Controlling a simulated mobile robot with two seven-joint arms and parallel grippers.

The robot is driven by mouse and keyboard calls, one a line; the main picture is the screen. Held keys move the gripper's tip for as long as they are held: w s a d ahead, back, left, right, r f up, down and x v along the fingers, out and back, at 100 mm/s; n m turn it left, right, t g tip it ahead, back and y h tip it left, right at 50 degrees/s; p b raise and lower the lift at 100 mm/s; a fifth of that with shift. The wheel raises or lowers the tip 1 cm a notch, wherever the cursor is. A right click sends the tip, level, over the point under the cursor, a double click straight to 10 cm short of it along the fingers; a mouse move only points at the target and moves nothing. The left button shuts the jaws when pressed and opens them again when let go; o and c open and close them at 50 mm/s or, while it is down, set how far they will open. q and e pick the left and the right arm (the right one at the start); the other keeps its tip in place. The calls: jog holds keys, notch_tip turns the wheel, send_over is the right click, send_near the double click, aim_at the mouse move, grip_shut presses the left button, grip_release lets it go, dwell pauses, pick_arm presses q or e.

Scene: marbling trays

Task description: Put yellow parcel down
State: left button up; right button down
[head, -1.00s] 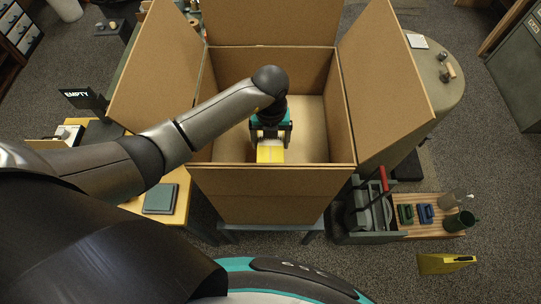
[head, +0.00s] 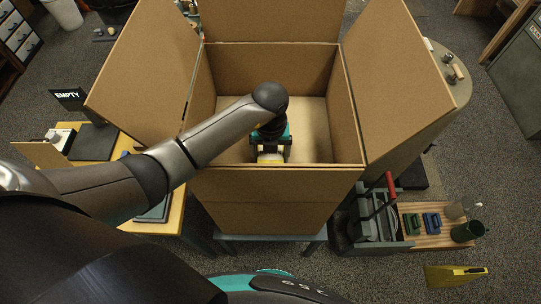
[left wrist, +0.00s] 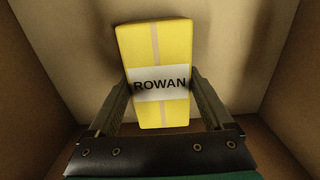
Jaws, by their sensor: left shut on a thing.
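The yellow parcel (left wrist: 157,50) has a white label reading ROWAN and a pale lengthwise strip. In the left wrist view it lies between the two fingers of my left gripper (left wrist: 160,105), which is shut on it. In the head view my left gripper (head: 270,155) is inside the open cardboard box (head: 262,200), near its front wall. Only a small part of the parcel shows there, just above that wall's edge. I cannot tell whether the parcel touches the box floor (head: 312,135). My right gripper is not in view.
The box's flaps (head: 400,80) stand open, and its floor is free behind and right of my gripper. A grey tool caddy (head: 376,225) and a wooden board (head: 435,240) with small items stand at the right.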

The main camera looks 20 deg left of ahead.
pick_arm(q)
jog(key=shift+f, duration=0.15)
jog(key=o, duration=1.5)
notch_tip(320, 180, up, 12)
jog(key=p, duration=1)
jog(key=shift+r+p, duration=0.2)
jog(key=shift+p, duration=0.15)
